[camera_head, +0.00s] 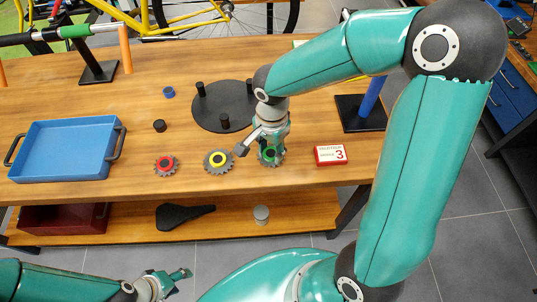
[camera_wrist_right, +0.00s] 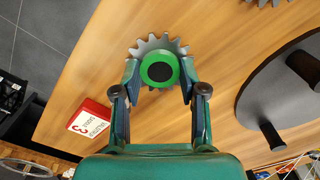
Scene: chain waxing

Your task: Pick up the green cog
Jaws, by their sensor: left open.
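The green cog (camera_head: 270,155) is a grey toothed wheel with a green hub and dark centre, lying on the wooden table. My right gripper (camera_head: 268,148) is over it from above and partly hides it. In the right wrist view the cog (camera_wrist_right: 160,70) sits between the two fingertips (camera_wrist_right: 160,78), one on each side of the green hub. I cannot tell whether they touch it. My left gripper (camera_head: 178,281) is open and empty, low in the head view, away from the table top.
The yellow cog (camera_head: 218,160) and red cog (camera_head: 166,166) lie to the left. A red box (camera_head: 331,155) is at the right. Behind is a dark round plate (camera_head: 216,92) with upright pegs. A blue tray (camera_head: 64,124) stands at the left.

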